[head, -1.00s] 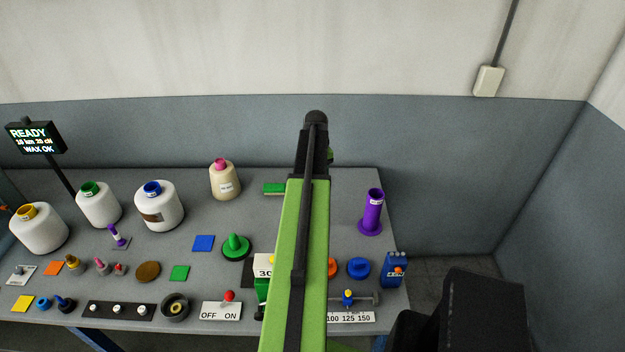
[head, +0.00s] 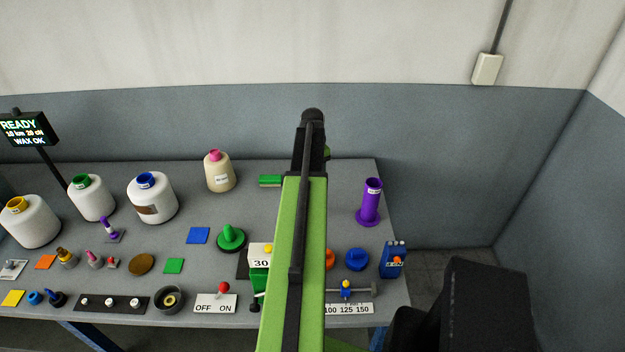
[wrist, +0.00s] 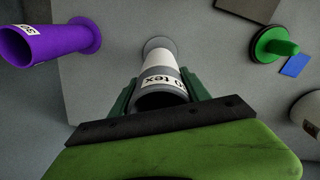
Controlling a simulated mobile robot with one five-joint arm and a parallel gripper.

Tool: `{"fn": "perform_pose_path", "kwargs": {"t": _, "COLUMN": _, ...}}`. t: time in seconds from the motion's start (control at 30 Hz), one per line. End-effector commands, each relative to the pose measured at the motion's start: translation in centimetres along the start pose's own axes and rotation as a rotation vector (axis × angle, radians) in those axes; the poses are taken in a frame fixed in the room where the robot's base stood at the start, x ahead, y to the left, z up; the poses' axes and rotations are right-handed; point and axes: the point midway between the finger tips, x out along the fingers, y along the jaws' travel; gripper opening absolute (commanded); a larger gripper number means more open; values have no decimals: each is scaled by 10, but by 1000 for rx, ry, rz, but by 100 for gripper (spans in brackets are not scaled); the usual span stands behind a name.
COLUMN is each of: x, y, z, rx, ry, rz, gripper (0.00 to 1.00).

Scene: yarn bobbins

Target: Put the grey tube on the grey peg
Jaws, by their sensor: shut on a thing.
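The grey tube (wrist: 163,95), with a white band and a printed label, is between the two dark green fingers of my gripper (wrist: 160,92) in the wrist view. My gripper is shut on it. The tube's open near end faces the camera. A round grey base (wrist: 158,43) shows at the tube's far end, in line with it. I take this for the base of the grey peg; its shaft is hidden. I cannot tell whether the tube is around the peg or just above it. In the head view my own arm hides the tube and the peg.
A purple tube (head: 371,200) stands upright on a purple base to the right; it also shows in the wrist view (wrist: 45,42). A green peg (head: 231,236) stands left of my arm. Yarn bobbins (head: 152,198) stand at the left. Small parts fill the front.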

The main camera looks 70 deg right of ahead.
Motion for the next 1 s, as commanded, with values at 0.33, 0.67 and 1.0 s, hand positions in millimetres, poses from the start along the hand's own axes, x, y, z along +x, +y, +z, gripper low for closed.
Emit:
{"fn": "perform_pose_path", "kwargs": {"t": 0.33, "x": 19, "y": 0, "z": 0, "rx": 0, "ry": 0, "rz": 0, "gripper": 14}}
{"fn": "perform_pose_path", "kwargs": {"t": 0.67, "x": 46, "y": 0, "z": 0, "rx": 0, "ry": 0, "rz": 0, "gripper": 14}}
{"fn": "perform_pose_path", "kwargs": {"t": 1.0, "x": 72, "y": 1, "z": 0, "rx": 1, "ry": 0, "rz": 0, "gripper": 14}}
